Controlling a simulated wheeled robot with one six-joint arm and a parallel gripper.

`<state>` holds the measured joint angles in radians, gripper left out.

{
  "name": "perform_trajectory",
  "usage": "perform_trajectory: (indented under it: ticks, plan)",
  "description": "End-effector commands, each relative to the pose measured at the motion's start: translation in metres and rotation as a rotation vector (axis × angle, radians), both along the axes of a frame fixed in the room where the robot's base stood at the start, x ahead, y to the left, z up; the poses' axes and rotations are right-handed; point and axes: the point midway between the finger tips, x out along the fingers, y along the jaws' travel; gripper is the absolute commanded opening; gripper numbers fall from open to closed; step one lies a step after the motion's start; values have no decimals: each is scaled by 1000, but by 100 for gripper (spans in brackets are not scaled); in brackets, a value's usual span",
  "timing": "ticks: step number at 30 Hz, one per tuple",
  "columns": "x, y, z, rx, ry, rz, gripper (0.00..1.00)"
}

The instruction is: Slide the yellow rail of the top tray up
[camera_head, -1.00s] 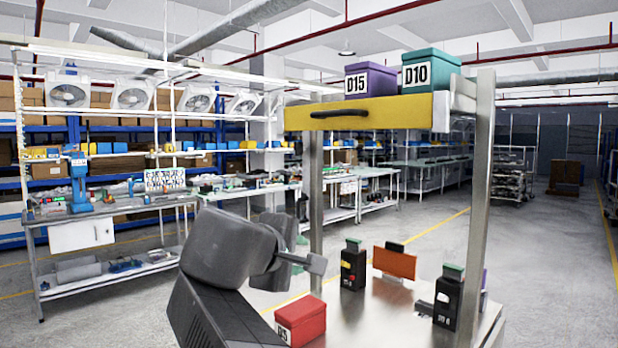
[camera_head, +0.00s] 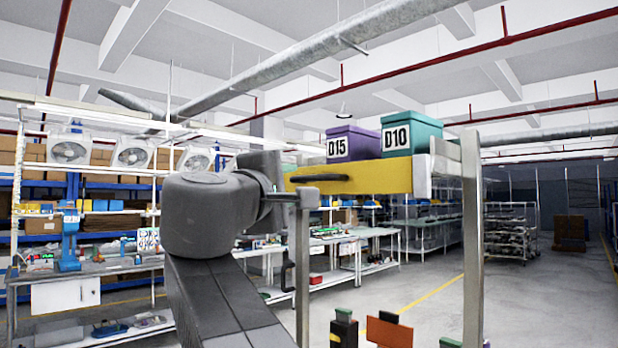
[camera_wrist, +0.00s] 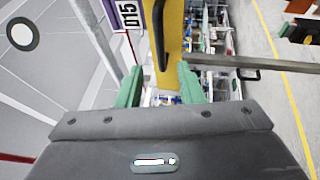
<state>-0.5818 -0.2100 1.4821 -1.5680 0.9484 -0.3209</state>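The yellow rail (camera_head: 375,176) forms the front of the top tray, with a dark handle (camera_head: 318,177) on its left part. My gripper (camera_head: 300,196) is at the rail's left end, just below the handle; its fingers are hard to make out there. In the wrist view the green fingertips of my gripper (camera_wrist: 159,80) are apart, and the yellow rail (camera_wrist: 170,45) and black handle (camera_wrist: 160,38) show between and beyond them. I cannot tell whether the fingers touch the rail. A purple box D15 (camera_head: 352,144) and a teal box D10 (camera_head: 412,135) sit on the tray.
A metal post (camera_head: 472,240) stands at the tray's right and another post (camera_head: 302,270) at its left. Lower down are a dark switch box (camera_head: 343,328) and an orange panel (camera_head: 389,332). Workbenches and shelves stand behind. Open space lies above the boxes.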

Motion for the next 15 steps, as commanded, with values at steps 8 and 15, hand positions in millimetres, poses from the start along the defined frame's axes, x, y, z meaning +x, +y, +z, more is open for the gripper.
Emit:
perform_trajectory:
  ticks: [8,15]
  plan:
    - [35,-16,7,0,2,-4,34]
    - [65,-28,13,1,1,-3,34]
